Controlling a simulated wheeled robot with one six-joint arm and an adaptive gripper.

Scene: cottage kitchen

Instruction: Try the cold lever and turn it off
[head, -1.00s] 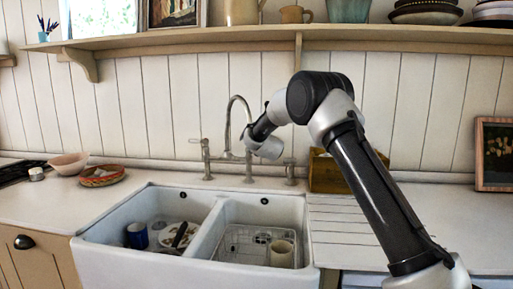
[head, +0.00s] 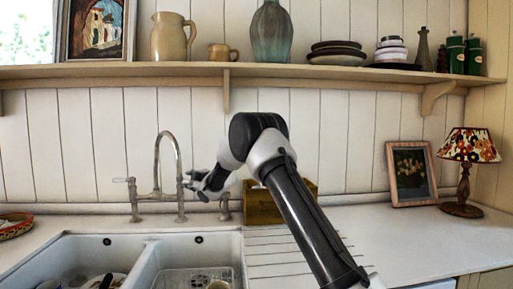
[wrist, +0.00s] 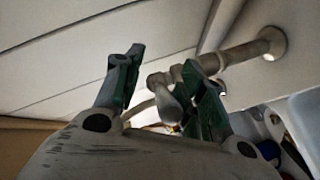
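The metal bridge tap (head: 137,196) stands behind the double sink, with a tall arched spout (head: 168,140). Its left lever (head: 122,180) points outward to the left. My gripper (head: 192,181) is at the tap's right side, where its dark fingers mostly hide the right lever. In the wrist view, my gripper (wrist: 164,60) is open, with a finger on each side of a tapered lever handle (wrist: 168,95). The handle lies closer to the right finger; I cannot tell whether they touch. No hot or cold mark is readable. I see no running water.
A wooden box (head: 262,205) stands behind my arm, right of the tap. The sink (head: 150,262) holds dishes and a wire rack. A shelf (head: 330,72) with jugs and bowls runs above. A lamp (head: 466,165) and picture (head: 411,173) stand right; the right counter is clear.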

